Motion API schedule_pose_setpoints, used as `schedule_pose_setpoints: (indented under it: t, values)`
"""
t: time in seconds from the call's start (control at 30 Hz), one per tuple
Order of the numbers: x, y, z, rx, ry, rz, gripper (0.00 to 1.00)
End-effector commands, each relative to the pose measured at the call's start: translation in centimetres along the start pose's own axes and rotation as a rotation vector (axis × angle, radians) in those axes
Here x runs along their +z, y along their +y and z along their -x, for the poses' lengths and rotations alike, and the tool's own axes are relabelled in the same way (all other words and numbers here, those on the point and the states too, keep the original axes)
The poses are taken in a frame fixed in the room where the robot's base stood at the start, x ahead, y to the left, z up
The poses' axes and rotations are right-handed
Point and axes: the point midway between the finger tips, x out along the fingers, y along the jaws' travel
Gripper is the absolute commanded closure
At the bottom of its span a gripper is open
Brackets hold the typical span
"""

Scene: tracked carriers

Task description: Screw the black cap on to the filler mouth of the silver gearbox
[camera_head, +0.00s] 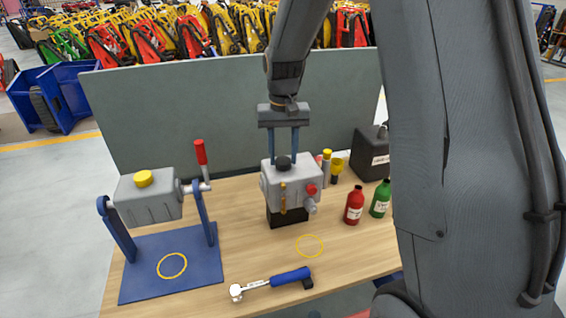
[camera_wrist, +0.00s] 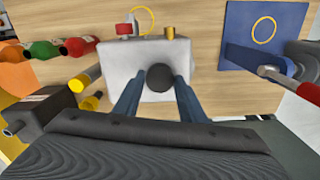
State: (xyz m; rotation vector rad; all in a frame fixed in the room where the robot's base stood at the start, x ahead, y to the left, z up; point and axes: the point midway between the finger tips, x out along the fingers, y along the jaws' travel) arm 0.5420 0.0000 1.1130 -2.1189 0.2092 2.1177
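The silver gearbox (camera_head: 273,183) stands on a black block in the middle of the bench, with a red knob and a brass-coloured part on its front. The black cap (camera_head: 284,162) sits upright on its top; it also shows in the wrist view (camera_wrist: 160,77). The filler mouth is hidden, and I cannot tell how far the cap is screwed down. My gripper (camera_head: 283,159) points down over the gearbox.
A grey housing with a yellow cap (camera_head: 143,179) hangs in a blue stand (camera_head: 140,283) with a red lever at left. A blue-handled wrench (camera_head: 272,283) lies in front. Red (camera_head: 354,207) and green (camera_head: 380,199) bottles and a dark canister (camera_head: 368,156) stand right. A grey panel (camera_head: 220,105) rises behind.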

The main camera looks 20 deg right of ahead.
Motion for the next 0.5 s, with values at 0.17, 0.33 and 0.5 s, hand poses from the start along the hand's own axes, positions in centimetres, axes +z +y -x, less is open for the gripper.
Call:
schedule_pose_setpoints:
  t: [0.17, 0.33, 0.5]
  values:
    - [-0.01, 0.00, 0.01, 0.000, 0.000, 0.000, 0.82]
    - [-0.01, -0.01, 0.01, 0.000, 0.000, -0.051, 0.82]
    - [-0.01, -0.01, 0.01, 0.000, 0.000, -0.260, 0.83]
